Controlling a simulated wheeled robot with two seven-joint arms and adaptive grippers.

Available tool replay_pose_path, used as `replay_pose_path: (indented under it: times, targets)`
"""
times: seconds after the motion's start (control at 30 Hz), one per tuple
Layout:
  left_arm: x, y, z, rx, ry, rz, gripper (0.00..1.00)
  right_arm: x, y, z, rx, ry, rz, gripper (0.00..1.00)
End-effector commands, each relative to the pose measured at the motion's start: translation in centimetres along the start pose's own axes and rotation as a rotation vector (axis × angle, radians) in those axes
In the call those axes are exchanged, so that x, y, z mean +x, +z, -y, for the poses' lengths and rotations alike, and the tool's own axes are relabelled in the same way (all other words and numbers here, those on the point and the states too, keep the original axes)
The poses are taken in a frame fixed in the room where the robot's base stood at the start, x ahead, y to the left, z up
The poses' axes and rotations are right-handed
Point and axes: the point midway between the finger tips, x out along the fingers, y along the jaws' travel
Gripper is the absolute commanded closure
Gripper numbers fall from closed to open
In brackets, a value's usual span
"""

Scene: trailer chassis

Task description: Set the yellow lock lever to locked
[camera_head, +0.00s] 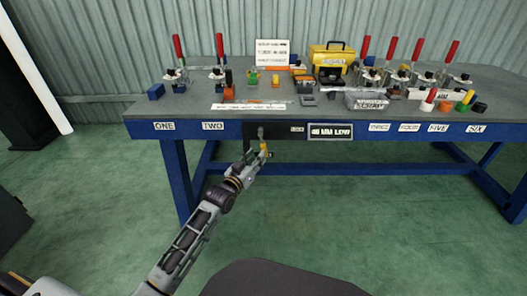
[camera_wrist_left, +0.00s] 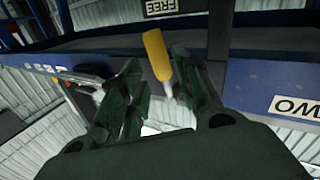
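The yellow lock lever (camera_wrist_left: 157,55) shows in the left wrist view as a yellow handle on a pale stem, tilted, between my left gripper's fingers. My left gripper (camera_wrist_left: 160,80) is open around it, with gaps visible on both sides. In the head view the gripper (camera_head: 258,147) is at the table's front edge, just below the dark panel (camera_head: 270,131). A small yellow part of the lever (camera_head: 264,148) shows there. A FREE label (camera_wrist_left: 172,7) is on the frame in the wrist view. My right gripper is not in view.
The blue-framed table (camera_head: 375,169) carries several red-handled clamps (camera_head: 219,47), a yellow toolbox (camera_head: 332,58), a grey scrap bin (camera_head: 366,98) and small parts. The floor in front is clear.

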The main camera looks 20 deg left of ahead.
Motion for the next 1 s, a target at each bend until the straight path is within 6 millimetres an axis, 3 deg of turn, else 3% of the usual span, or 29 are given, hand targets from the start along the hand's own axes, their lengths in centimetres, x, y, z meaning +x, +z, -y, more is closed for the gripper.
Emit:
replay_pose_path:
  times: [0.63, 1.0]
  targets:
    - [5.0, 0.1, 0.0, 0.0, 0.0, 0.0, 0.67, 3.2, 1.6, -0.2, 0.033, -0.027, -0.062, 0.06]
    - [6.6, 0.1, 0.0, -0.001, 0.0, 0.001, 0.67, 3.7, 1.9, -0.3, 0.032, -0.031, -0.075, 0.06]
